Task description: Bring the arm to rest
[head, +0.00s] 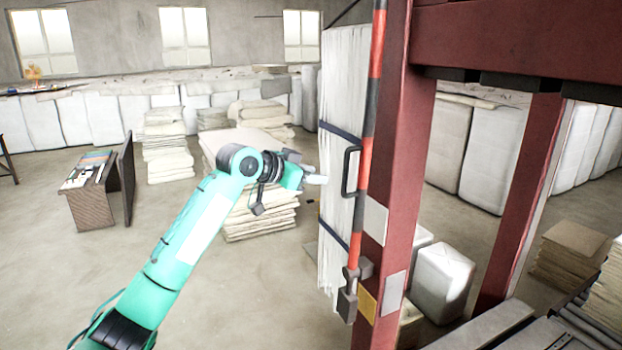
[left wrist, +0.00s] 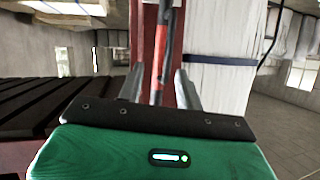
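My left arm (head: 190,235) is teal and reaches up from the lower left of the head view, bent at a dark joint. My left gripper (head: 316,180) is at its end, pointing right towards the white bale and the red post. In the left wrist view my left gripper (left wrist: 160,88) has its two grey fingers spread apart, with nothing seen held between them. A red and black rod (left wrist: 160,70) shows between the fingers, beyond them; I cannot tell the exact distance. My right gripper is not in view.
Stacked cloth (head: 262,217) lies behind my arm. A small desk (head: 88,200) stands left. The floor around is open.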

